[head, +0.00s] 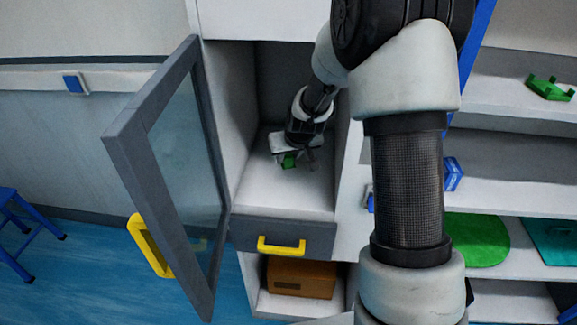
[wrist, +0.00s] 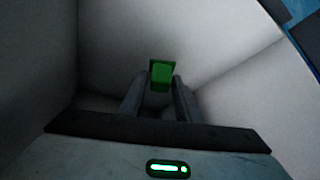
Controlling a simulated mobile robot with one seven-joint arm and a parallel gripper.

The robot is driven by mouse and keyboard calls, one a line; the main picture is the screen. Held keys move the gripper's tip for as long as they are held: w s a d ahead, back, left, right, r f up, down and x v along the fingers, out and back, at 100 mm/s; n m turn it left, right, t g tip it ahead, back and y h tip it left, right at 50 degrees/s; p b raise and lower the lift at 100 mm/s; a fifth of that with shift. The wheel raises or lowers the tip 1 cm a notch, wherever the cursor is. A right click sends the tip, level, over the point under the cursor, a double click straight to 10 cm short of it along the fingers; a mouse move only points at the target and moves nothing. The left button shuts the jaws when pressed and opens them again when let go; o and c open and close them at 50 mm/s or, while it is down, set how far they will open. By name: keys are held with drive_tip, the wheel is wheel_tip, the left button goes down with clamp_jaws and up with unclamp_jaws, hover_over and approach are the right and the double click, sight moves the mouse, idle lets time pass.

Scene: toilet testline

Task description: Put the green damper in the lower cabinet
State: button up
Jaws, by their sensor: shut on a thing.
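The green damper (head: 289,161) is a small green block at my gripper's tips in the head view. It also shows in the wrist view (wrist: 162,75) between the two fingers. My gripper (head: 294,160) is shut on it, inside an open cabinet compartment (head: 290,195) with white walls. The gripper is low over the compartment floor; I cannot tell whether the damper touches it. The glass door (head: 185,150) with a grey frame and yellow handle (head: 150,245) stands open to the left. My arm hides part of the compartment's right side.
Below is a grey drawer (head: 245,236) with a yellow handle (head: 281,245), and under it a brown box (head: 302,277). Shelves at the right hold a green part (head: 549,88), a blue item (head: 453,174) and a green disc (head: 475,240). A blue stool (head: 20,230) stands at the left.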

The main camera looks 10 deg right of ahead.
sight(290, 163)
drive_tip(key=shift+f, duration=1.75)
drive_tip(key=shift+f+b, duration=0.15)
drive_tip(key=shift+b, duration=0.15)
drive_tip(key=o, duration=1)
